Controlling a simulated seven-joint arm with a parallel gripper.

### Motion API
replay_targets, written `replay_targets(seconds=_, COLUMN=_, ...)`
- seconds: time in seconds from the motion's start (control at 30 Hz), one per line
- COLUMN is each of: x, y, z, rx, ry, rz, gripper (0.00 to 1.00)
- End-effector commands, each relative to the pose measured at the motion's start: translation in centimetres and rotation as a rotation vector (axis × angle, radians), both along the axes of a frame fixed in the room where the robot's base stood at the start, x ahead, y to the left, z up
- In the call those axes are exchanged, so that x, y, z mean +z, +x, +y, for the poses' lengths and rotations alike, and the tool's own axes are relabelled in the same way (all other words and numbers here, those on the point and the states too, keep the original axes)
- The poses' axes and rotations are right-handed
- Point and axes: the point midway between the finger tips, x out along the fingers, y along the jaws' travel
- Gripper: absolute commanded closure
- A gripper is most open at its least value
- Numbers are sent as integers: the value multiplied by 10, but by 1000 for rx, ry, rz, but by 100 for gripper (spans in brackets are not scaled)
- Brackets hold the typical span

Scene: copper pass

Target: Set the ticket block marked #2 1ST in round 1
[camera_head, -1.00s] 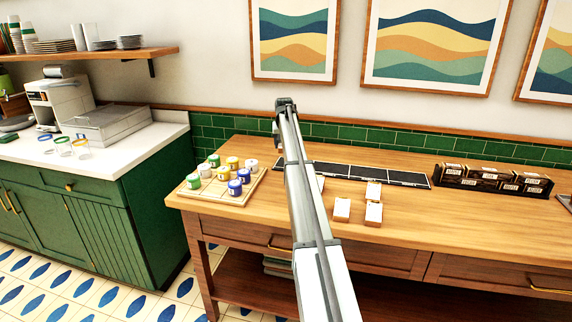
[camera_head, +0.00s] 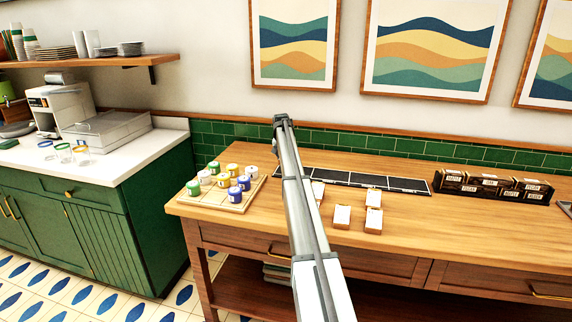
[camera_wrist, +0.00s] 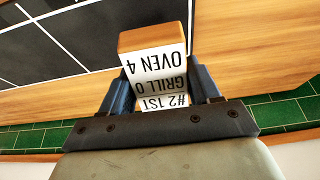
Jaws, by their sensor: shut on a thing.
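The ticket block marked #2 1ST (camera_wrist: 160,62) is a wooden block with a white face, shown upside down in the wrist view; its lines also read GRILL 0 and OVEN 4. My gripper (camera_wrist: 162,92) is shut on it, with a blue-grey finger on each side. The black board with white-lined sections (camera_wrist: 65,40) lies beyond the block at the left of that view; it also shows on the table at the back in the head view (camera_head: 365,180). In the head view my arm hides the gripper and the held block.
Several white-faced blocks (camera_head: 342,216) stand on the wooden table (camera_head: 470,230) in front of the board. A tray (camera_head: 208,200) of coloured jars is at the left. Dark labelled boxes (camera_head: 492,187) stand at the right. Green wall tiles (camera_head: 400,146) border the table's back.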

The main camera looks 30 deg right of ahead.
Motion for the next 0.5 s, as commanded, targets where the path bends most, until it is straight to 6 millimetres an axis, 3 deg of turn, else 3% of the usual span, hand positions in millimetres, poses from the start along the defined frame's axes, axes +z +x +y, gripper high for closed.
replay_targets(seconds=0.3, x=-33, y=0, z=0, rx=0, ry=0, rz=0, gripper=72)
replay_targets(seconds=0.5, x=-36, y=0, z=0, rx=0, ry=-1, rz=-1, gripper=72)
